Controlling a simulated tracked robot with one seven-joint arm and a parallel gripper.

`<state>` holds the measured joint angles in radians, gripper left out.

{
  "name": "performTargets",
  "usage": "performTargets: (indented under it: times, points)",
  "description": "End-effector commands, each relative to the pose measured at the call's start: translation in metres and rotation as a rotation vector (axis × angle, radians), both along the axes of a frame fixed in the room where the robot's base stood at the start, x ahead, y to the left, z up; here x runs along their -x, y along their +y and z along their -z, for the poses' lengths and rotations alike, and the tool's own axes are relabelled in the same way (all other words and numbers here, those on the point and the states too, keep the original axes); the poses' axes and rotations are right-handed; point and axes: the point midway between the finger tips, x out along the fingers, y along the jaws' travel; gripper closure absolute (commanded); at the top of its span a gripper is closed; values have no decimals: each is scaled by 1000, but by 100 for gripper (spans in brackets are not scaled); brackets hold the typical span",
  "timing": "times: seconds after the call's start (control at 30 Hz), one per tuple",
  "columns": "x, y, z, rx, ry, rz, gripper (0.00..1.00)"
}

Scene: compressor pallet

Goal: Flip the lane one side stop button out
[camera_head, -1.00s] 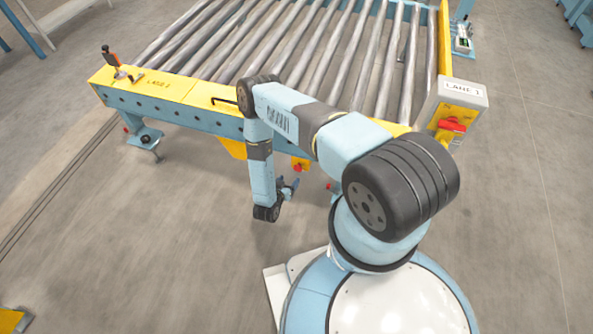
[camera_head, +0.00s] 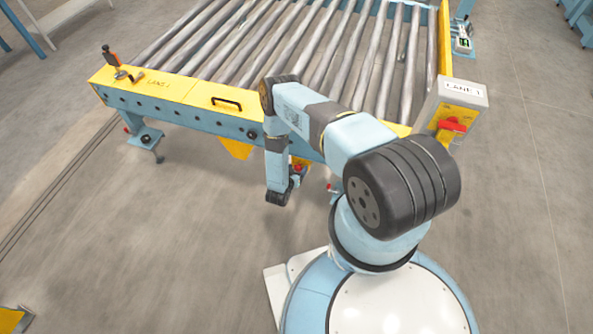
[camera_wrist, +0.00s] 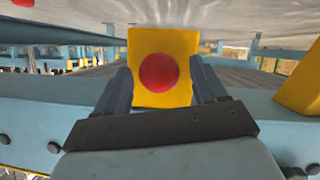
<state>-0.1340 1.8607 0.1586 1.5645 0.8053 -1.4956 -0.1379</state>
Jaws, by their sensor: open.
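The side stop button is a round red button (camera_wrist: 158,73) on a yellow box (camera_wrist: 181,45) in the wrist view. My gripper (camera_wrist: 162,88) is open, with one dark finger on each side of the yellow box's lower part and the red button between them in the picture. I cannot tell whether the fingers touch the box. In the head view the red button (camera_head: 298,167) shows below the lane's front rail, beside my arm's end. The gripper's fingers are mostly hidden behind my arm there.
The roller conveyor (camera_head: 172,85) has a yellow and blue front rail with a black handle (camera_head: 227,102). A box labelled LANE 1 (camera_head: 464,90) with a red switch (camera_head: 452,125) stands at the right corner. A small red-tipped part (camera_head: 331,187) sits right of my gripper. The floor in front is clear.

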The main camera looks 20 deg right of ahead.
Motion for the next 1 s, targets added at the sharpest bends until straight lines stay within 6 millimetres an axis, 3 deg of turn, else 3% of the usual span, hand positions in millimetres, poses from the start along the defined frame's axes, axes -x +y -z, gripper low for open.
performTargets:
  times: [0.07,0.77,1.0]
  points:
    - [0,0,0,0,0,0,32]
    - [0,0,0,-1,-1,0,99]
    - [1,2,0,-2,-1,-1,100]
